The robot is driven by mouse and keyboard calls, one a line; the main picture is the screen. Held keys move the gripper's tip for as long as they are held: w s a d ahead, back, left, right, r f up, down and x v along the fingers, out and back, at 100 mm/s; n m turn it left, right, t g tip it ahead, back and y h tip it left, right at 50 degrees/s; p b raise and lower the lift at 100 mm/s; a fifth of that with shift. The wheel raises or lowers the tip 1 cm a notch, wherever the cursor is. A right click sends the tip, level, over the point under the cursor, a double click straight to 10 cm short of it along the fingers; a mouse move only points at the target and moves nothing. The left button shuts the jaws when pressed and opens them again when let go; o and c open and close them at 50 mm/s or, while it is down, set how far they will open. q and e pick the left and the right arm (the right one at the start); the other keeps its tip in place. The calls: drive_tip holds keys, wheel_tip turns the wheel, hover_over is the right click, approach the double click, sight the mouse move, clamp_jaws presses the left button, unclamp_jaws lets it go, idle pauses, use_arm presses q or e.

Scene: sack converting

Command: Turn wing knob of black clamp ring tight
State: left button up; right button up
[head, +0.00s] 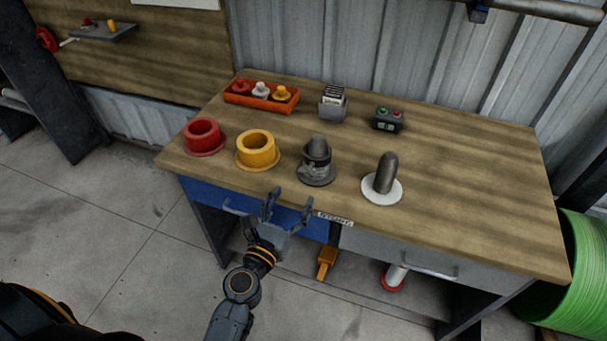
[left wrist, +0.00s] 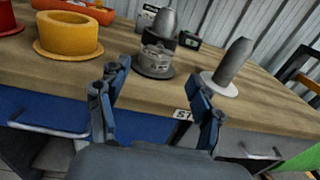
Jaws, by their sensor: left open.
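The black clamp ring (head: 316,153) sits around a grey round-topped post on a dark round base, near the workbench's front edge. It also shows in the left wrist view (left wrist: 157,59), beyond my fingers. A greyish part is on its front, but I cannot make out the wing knob clearly. My left gripper (head: 288,207) is open and empty, in front of the bench's front edge and short of the clamp ring. In the left wrist view its two fingers (left wrist: 160,77) stand apart with the ring's base between and beyond them. My right gripper is not in view.
A yellow collar (head: 257,150) and a red collar (head: 203,137) stand left of the ring. A bare post on a white base (head: 382,190) stands to its right. Behind are an orange tray (head: 243,99), a card box (head: 332,103) and a button box (head: 387,120). The bench's right side is clear.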

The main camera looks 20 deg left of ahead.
sight(308, 172)
use_arm(q)
drive_tip(key=w, duration=0.7)
drive_tip(key=shift+w+d+p, duration=0.25)
drive_tip(key=shift+w+p, duration=0.05)
drive_tip(key=shift+p, duration=0.1)
drive_tip(key=shift+c, duration=0.4)
drive_tip(key=c, duration=1.1)
